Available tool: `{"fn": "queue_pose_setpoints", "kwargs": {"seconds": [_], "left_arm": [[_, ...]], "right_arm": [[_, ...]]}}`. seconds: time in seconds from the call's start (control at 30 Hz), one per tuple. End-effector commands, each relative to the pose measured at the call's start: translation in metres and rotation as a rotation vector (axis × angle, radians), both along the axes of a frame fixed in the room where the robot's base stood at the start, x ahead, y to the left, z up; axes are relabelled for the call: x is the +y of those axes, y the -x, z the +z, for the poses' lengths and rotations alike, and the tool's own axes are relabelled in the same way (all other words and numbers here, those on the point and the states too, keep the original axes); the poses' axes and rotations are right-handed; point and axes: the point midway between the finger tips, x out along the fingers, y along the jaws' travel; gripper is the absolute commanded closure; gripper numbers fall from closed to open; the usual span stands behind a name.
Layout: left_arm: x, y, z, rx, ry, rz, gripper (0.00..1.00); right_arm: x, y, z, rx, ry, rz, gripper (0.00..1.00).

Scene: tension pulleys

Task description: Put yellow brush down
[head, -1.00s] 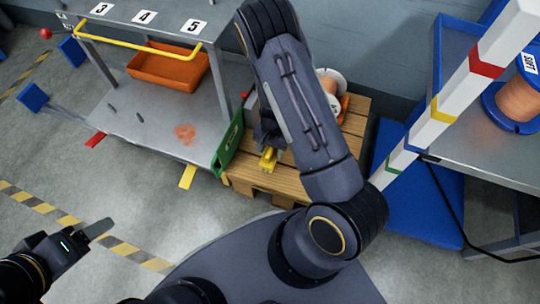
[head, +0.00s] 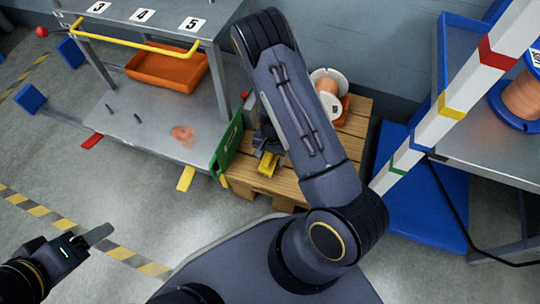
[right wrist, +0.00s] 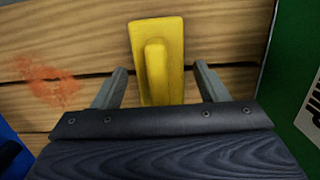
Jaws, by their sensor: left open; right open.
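The yellow brush (head: 267,164) lies on the wooden pallet (head: 262,183) near its left front edge, beside the green box. In the right wrist view the brush (right wrist: 158,62) rests on the planks with its raised handle up. My right gripper (right wrist: 158,82) is open, with one finger on each side of the brush and a gap to both. In the head view my right gripper (head: 266,150) is mostly hidden behind my arm. My left gripper (head: 100,235) is at the lower left over the floor, open and empty.
A green box (head: 227,146) stands at the pallet's left edge. A copper spool (head: 328,88) is at the pallet's back. An orange-red smear (right wrist: 48,84) marks the planks. A grey shelf cart (head: 140,125) with an orange tray (head: 165,70) stands left. A striped post (head: 440,115) is right.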

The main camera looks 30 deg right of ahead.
Motion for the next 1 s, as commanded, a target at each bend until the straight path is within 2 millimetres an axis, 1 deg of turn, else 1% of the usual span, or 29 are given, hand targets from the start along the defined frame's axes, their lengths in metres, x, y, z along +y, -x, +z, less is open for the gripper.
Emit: {"fn": "queue_pose_setpoints", "kwargs": {"seconds": [0.13,0.27,0.37,0.6,0.7,0.8,0.97,1.0], "left_arm": [[0.0,0.0,0.001,0.0,0.0,0.0,0.33],[0.0,0.0,0.009,0.0,0.0,0.0,0.33],[0.0,0.0,0.02,0.0,0.0,0.0,0.33],[0.0,0.0,0.047,0.0,0.0,0.0,0.33],[0.0,0.0,0.054,0.0,0.0,0.0,0.33],[0.0,0.0,0.059,0.0,0.0,0.0,0.33],[0.0,0.0,0.062,0.0,0.0,0.0,0.33],[0.0,0.0,0.062,0.0,0.0,0.0,0.33]], "right_arm": [[0.0,0.0,0.001,0.0,0.0,0.0,0.33],[-0.001,-0.001,0.014,-0.002,-0.001,0.0,0.33],[-0.002,-0.003,0.033,-0.003,0.0,0.002,0.33],[-0.007,-0.007,0.086,-0.003,0.0,0.001,0.33],[-0.008,-0.008,0.102,-0.003,0.0,0.001,0.33],[-0.01,-0.009,0.114,-0.001,-0.001,0.0,0.33],[-0.009,-0.01,0.127,-0.006,-0.01,0.0,0.33],[-0.008,-0.011,0.133,-0.014,-0.025,0.0,0.33]]}}
